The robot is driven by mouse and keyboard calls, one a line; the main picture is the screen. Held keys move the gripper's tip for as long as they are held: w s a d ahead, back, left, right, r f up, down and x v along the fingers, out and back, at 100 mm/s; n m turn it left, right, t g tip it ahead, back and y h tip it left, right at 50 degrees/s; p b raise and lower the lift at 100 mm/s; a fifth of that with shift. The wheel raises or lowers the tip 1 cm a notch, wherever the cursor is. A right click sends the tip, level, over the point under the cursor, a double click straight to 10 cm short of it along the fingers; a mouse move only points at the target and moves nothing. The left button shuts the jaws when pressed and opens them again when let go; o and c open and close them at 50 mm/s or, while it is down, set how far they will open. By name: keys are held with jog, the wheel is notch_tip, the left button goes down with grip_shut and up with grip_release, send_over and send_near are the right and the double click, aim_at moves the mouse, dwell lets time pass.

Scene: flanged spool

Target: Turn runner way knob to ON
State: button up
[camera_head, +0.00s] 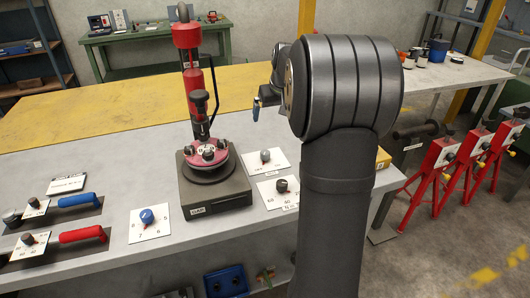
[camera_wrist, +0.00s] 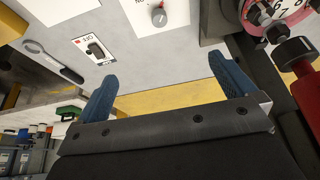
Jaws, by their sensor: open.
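In the wrist view a dark knob (camera_wrist: 95,49) stands on a white plate (camera_wrist: 83,42) that carries a lettered label, with what looks like OFF on it. I cannot read a runner way name, and I do not make out this plate in the camera_head view. My gripper (camera_wrist: 163,68) is open and empty, its two blue fingers wide apart. The knob is ahead of the left finger, apart from it. In the camera_head view my gripper (camera_head: 258,106) shows at the end of my arm, above the bench and right of the red spool device (camera_head: 190,75).
A grey knob (camera_wrist: 158,17) with a red mark is on another plate. In the camera_head view a blue knob (camera_head: 147,216), a dark knob (camera_head: 281,185) and red (camera_head: 82,234) and blue (camera_head: 76,200) handles are on the bench.

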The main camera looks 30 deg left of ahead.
jog(key=shift+v, duration=0.85)
